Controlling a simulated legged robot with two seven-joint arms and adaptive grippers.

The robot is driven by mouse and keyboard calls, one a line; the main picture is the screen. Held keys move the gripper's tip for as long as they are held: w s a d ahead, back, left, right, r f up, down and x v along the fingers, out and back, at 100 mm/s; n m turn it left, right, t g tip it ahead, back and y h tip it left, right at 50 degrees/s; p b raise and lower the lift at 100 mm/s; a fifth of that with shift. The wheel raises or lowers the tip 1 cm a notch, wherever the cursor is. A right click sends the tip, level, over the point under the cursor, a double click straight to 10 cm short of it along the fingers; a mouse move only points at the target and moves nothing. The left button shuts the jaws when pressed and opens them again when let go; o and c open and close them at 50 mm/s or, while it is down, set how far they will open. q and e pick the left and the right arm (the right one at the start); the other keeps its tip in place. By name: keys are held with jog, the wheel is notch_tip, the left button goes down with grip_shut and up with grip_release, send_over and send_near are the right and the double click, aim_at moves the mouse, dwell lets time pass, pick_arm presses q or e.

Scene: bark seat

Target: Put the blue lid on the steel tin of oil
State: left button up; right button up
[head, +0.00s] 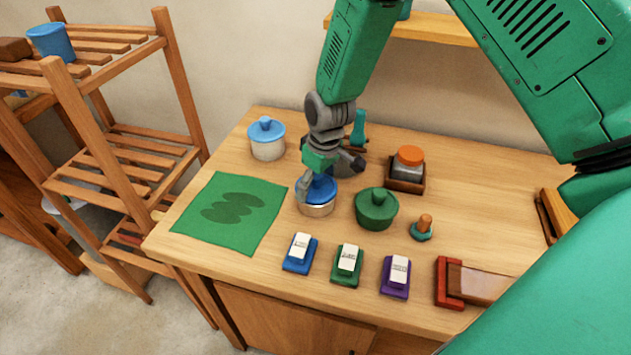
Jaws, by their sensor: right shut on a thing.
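My right gripper (325,172) reaches down from above and is shut on the blue lid (322,191), which it partly hides. The steel tin (317,209) stands upright on the workbench directly under the lid. The lid is at the tin's mouth, covering it from this angle; I cannot tell whether it is fully seated or slightly above the rim. My left gripper is not in view.
Nearby are a green lidded pot (376,211), a pale pot with a blue lid (267,146) and an orange-topped jar (408,165) in a wooden holder. A green cloth (205,228) lies left. Several coloured blocks (347,266) line the front. A slatted shelf (130,150) stands left.

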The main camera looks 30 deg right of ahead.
jog(key=shift+f, duration=0.45)
jog(key=o, duration=1.1)
jog(key=shift+r, duration=0.1)
jog(key=shift+r+p, duration=2.9)
jog(key=shift+r, duration=0.5)
